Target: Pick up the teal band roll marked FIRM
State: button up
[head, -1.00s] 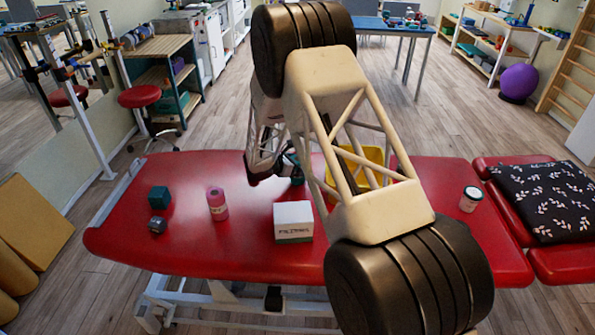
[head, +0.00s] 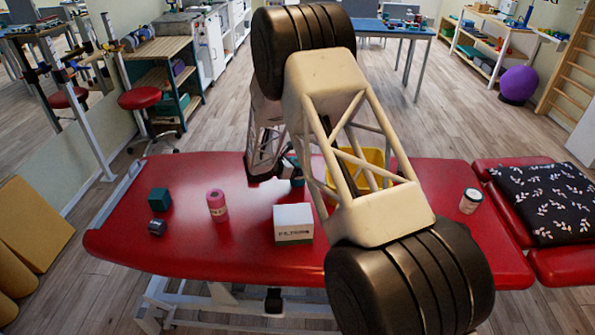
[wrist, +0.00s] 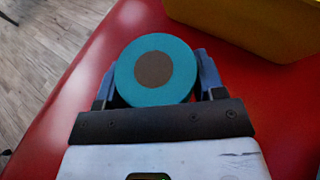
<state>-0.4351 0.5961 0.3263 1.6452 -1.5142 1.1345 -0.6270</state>
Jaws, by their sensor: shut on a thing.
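A teal band roll (wrist: 127,77) with a brown core sits between the two blue fingers of my gripper (wrist: 158,75) in the wrist view, its round end facing the camera. My gripper is shut on it, one finger against each side. In the head view a small part of the teal roll (head: 298,181) shows behind my arm, over the far part of the red treatment table (head: 250,250). My arm hides most of the gripper there. No FIRM marking can be read in either view. I cannot tell whether the roll is clear of the table.
A yellow bin (head: 375,156) stands close to the right of the gripper, partly behind my arm. A white box (head: 293,223), a pink bottle (head: 216,205), a teal cube (head: 159,199), a small dark item (head: 157,227) and a white jar (head: 470,201) stand on the table.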

jog(key=shift+r, duration=0.2)
jog(key=shift+r, duration=4.85)
jog(key=shift+s, duration=0.1)
